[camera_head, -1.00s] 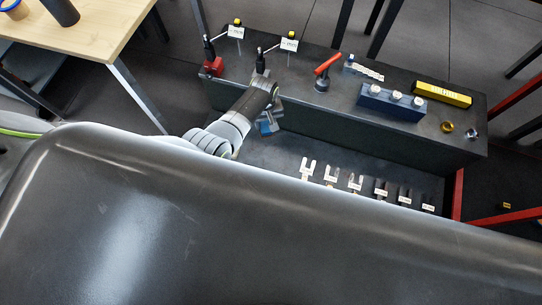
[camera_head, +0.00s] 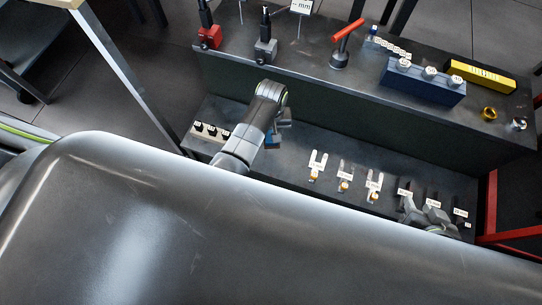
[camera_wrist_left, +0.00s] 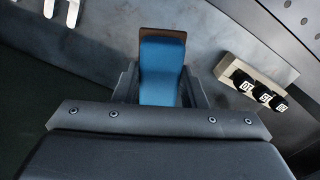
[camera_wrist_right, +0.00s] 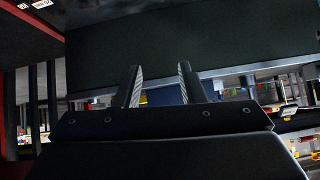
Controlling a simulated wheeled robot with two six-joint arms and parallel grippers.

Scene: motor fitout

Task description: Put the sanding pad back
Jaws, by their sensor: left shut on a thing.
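The sanding pad is a blue block with a brown edge (camera_wrist_left: 162,70), clamped between the fingers of my left gripper (camera_wrist_left: 160,92) in the left wrist view. In the head view a little of the blue pad (camera_head: 273,141) shows beside my left gripper (camera_head: 279,128), over the grey lower shelf (camera_head: 310,140). My right gripper (camera_head: 432,216) is low at the right, by the labelled holders, partly hidden by my body. In the right wrist view my right gripper (camera_wrist_right: 160,85) has its fingers apart with nothing between them.
A pale rack with black labelled pieces (camera_head: 211,131) stands left of my left gripper. Forked, labelled holders (camera_head: 344,176) line the lower shelf. The raised back ledge carries a blue block with white knobs (camera_head: 424,82), a yellow box (camera_head: 480,74) and a red-handled tool (camera_head: 346,33).

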